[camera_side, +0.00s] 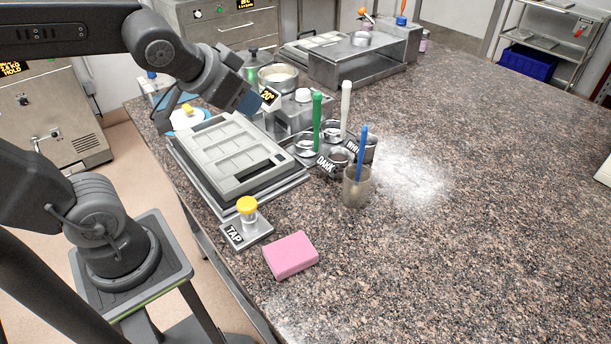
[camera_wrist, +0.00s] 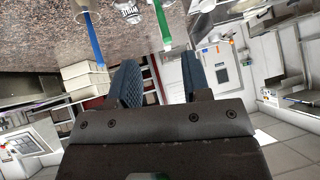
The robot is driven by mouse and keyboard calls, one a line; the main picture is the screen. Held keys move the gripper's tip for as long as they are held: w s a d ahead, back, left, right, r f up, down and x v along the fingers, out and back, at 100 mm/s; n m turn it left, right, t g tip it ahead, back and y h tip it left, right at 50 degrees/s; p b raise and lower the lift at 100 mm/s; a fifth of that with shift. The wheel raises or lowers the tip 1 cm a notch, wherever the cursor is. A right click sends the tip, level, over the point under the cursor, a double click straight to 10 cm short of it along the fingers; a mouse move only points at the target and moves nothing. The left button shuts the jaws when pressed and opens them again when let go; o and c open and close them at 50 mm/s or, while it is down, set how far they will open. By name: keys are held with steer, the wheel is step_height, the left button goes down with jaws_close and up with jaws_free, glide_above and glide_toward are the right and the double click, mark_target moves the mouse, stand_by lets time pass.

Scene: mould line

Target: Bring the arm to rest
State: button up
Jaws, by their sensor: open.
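My gripper (camera_side: 240,97) is raised above the far part of the grey mould tray in the side view. In the wrist view, the two dark blue fingers of my gripper (camera_wrist: 160,80) stand apart with nothing between them. The grey mould (camera_side: 232,152) with shallow rectangular cavities lies flat on a metal plate below my arm. My gripper appears clear of the mould and the tools.
On the speckled counter (camera_side: 460,190) are a pink block (camera_side: 290,255), a yellow-knobbed TAP stand (camera_side: 247,209), a cup (camera_side: 355,190) holding a blue-handled tool (camera_side: 361,148), and bowls with green (camera_side: 317,118) and white (camera_side: 345,105) handled tools. The right side is largely clear.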

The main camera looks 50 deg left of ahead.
steer(key=s+d+f+g+h, duration=0.2)
steer(key=s+d+g, duration=0.1)
steer(key=s, duration=0.4)
steer(key=shift+d+f, duration=0.2)
steer(key=shift+f, duration=0.15)
